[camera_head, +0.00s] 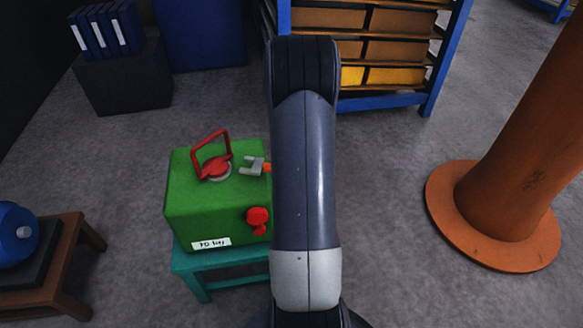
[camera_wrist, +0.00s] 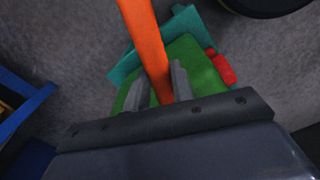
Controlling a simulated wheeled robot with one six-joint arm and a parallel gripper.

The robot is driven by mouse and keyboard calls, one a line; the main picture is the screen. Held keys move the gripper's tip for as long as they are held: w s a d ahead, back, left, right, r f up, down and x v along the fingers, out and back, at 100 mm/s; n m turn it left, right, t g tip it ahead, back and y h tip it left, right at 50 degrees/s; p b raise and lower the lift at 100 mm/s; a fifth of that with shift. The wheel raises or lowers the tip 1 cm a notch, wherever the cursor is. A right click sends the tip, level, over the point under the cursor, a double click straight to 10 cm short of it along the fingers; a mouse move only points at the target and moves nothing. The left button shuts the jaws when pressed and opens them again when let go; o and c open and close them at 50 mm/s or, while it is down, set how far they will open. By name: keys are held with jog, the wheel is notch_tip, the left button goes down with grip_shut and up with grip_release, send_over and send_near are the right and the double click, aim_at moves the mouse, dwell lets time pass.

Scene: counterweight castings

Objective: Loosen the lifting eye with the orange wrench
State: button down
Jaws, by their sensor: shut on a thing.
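The green casting (camera_head: 195,215) carries a red lifting eye (camera_head: 215,165) on a pale round seat on its top; the eye's loop stands up, leaning. The orange wrench shows its grey open jaw (camera_head: 252,166) just right of the eye, mouth towards it, with a small gap in the picture. I cannot tell the jaw's height above the casting. In the wrist view the wrench's orange handle (camera_wrist: 146,40) runs between the fingers of my gripper (camera_wrist: 160,80), which is shut on it. My arm hides the gripper in the head view. The eye does not show in the wrist view.
The casting sits on a teal stand (camera_head: 190,262). A red knob (camera_head: 257,217) sticks out of its front. A wooden table (camera_head: 68,260) with a blue round thing stands left, an orange pillar (camera_head: 510,190) right, a blue shelf rack (camera_head: 385,101) behind. Grey floor between is clear.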

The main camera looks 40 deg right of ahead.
notch_tip(320, 180, up, 6)
jog(key=p, duration=0.3)
jog(key=shift+p, duration=0.4)
